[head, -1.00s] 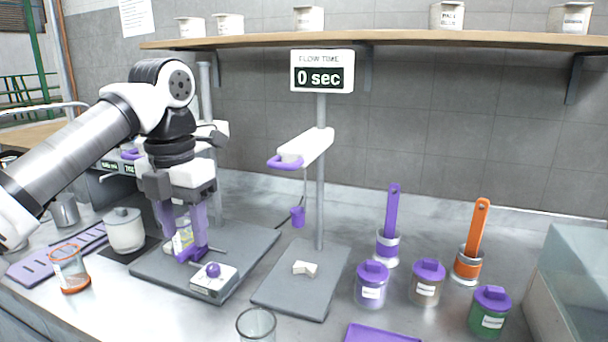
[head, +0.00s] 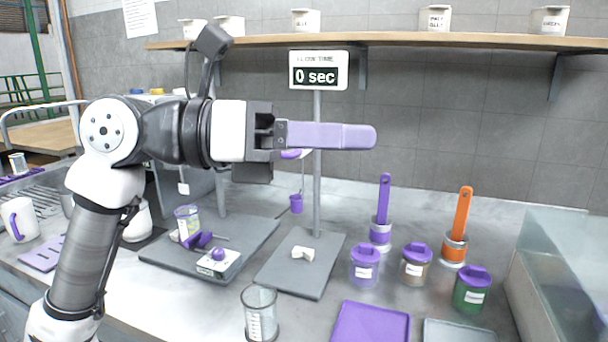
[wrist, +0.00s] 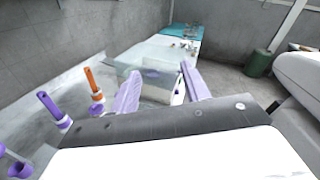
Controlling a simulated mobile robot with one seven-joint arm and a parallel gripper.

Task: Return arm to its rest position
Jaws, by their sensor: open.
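My gripper (head: 372,137) is raised above the bench in the head view, with its purple fingers pointing right, in front of the flow-time stand. In the wrist view my gripper (wrist: 186,80) shows its two purple fingers spread apart with nothing between them. In the head view one finger hides the other. My arm rises from the lower left and bends level at the elbow. A small glass beaker (head: 187,222) with a purple rim stands on the left grey stand base (head: 160,262), beside a white box with a purple knob (head: 218,262).
A glass beaker (head: 260,315) stands at the front. Lidded jars (head: 364,268) and purple and orange brushes (head: 464,215) stand to the right. A clear-walled tank (head: 560,262) is at the far right. The shelf (head: 440,40) runs above, and the display (head: 317,72) is behind my gripper.

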